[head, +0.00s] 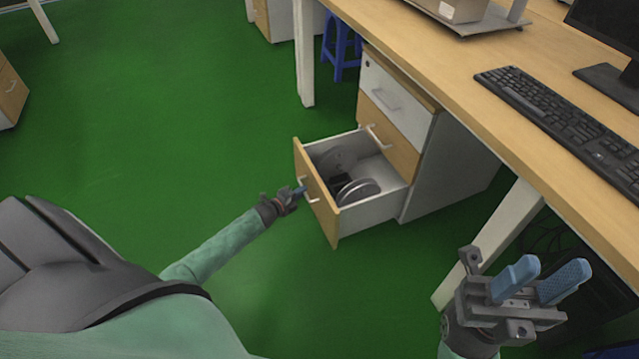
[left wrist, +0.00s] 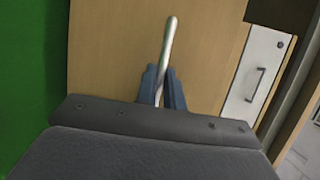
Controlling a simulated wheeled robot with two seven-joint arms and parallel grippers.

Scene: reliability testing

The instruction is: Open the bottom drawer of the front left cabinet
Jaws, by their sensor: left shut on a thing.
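The cabinet (head: 440,170) stands under the desk, with several drawers. Its bottom drawer (head: 372,212) is pulled well out and has a wooden front with a metal handle (head: 308,190). Round metal objects (head: 357,191) lie inside it. My left gripper (head: 300,191) is at that handle, outside the drawer front. In the left wrist view its blue fingers (left wrist: 161,88) are shut on the handle (left wrist: 167,50). My right gripper (head: 541,281) is at the lower right with its blue fingers apart and nothing between them.
The wooden desk (head: 445,65) carries a keyboard (head: 562,118) and a monitor stand (head: 610,83). A white desk leg (head: 490,240) stands near my right gripper. A blue stool (head: 342,45) is behind the cabinet. Green floor (head: 170,110) left of the drawer is clear.

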